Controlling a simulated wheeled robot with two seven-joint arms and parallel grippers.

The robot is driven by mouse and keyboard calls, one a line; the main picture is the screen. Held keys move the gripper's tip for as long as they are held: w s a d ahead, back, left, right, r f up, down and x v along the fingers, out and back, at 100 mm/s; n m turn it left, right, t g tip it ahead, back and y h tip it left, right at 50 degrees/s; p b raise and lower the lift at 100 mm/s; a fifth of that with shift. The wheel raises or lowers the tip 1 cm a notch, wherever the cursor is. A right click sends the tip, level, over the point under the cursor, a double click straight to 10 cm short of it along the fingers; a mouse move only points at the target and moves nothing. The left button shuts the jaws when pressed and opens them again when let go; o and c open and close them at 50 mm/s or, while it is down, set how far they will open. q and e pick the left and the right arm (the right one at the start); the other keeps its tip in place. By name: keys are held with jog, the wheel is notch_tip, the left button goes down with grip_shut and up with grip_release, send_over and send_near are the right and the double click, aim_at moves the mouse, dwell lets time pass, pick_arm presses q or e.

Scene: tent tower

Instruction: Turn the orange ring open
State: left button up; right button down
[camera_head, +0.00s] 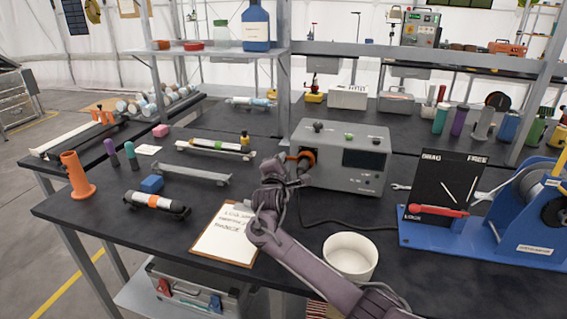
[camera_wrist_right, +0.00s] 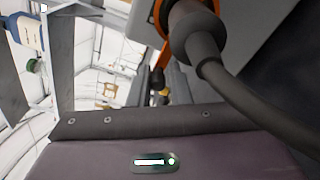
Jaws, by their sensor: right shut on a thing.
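The orange ring (camera_head: 304,156) sits on the left part of the front of a grey instrument box (camera_head: 345,180). In the right wrist view the orange ring (camera_wrist_right: 214,5) shows at the top edge, around a dark grey plug (camera_wrist_right: 195,38) with a thick cable. My right gripper (camera_head: 297,171) is at the ring and shut on it; the fingertips are mostly hidden by the wrist and the plug. How far the ring is turned cannot be told. My left gripper is not in view.
A black cable (camera_head: 335,222) runs over the table from the box. A white bowl (camera_head: 350,257) and a clipboard (camera_head: 226,237) lie near the front edge, beside my right arm. A blue-based rig (camera_head: 440,238) stands on the right. A shelf post (camera_head: 284,98) rises behind the box.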

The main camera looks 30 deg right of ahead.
jog(key=shift+r+m, duration=0.35)
jog(key=shift+m, duration=0.05)
jog(key=shift+r+m+p, duration=0.3)
jog(key=shift+p, duration=0.2)
jog(key=shift+s+d+r+m+p, duration=0.1)
jog(key=shift+r+m+p, duration=0.55)
jog(key=shift+m, duration=0.55)
jog(key=m, duration=0.1)
jog(key=r+m+p, duration=0.1)
jog(key=m, duration=0.1)
jog(key=s+r+m+h, duration=0.1)
jog(key=shift+d+m, duration=0.4)
jog(key=s+m, duration=0.1)
jog(key=m, duration=0.1)
jog(key=d+r+m, duration=0.1)
jog(key=m, duration=0.2)
jog(key=s+d+m, duration=0.1)
jog(key=m, duration=0.2)
jog(key=shift+s+d+r+g+h, duration=0.15)
jog(key=shift+s+r+g+h, duration=0.15)
jog(key=shift+h, duration=0.1)
jog(key=shift+s+d+m, duration=0.2)
jog(key=shift+m, duration=0.4)
jog(key=shift+s+d+m, duration=0.15)
jog(key=shift+s+m, duration=0.05)
jog(key=shift+m, duration=0.4)
jog(key=shift+f, duration=0.1)
